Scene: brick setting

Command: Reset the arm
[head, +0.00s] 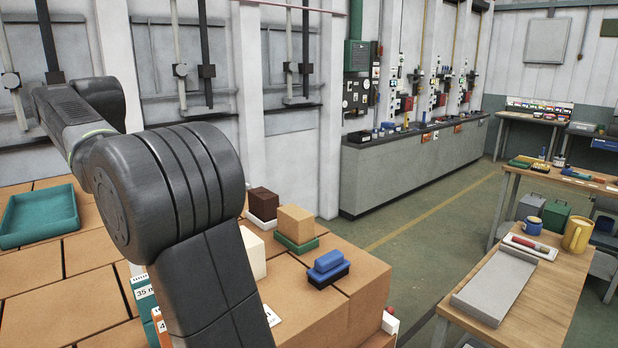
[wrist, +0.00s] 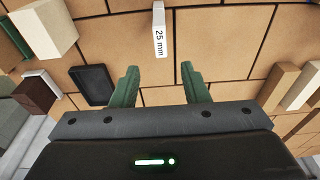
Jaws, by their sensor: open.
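In the wrist view my gripper (wrist: 161,80) is open, its two green fingers spread apart with nothing between them. Below them is a brown tiled surface (wrist: 230,45). In the head view my dark grey arm fills the left foreground, bent at a large rounded joint. The gripper itself does not show in that view.
The head view shows a teal tray (head: 38,217) at left and a blue-and-black block (head: 328,270), a tan block (head: 295,223) and a dark brown block (head: 263,204) on the brown surface. A wooden table (head: 560,290) stands at right. Open floor (head: 400,250) lies between.

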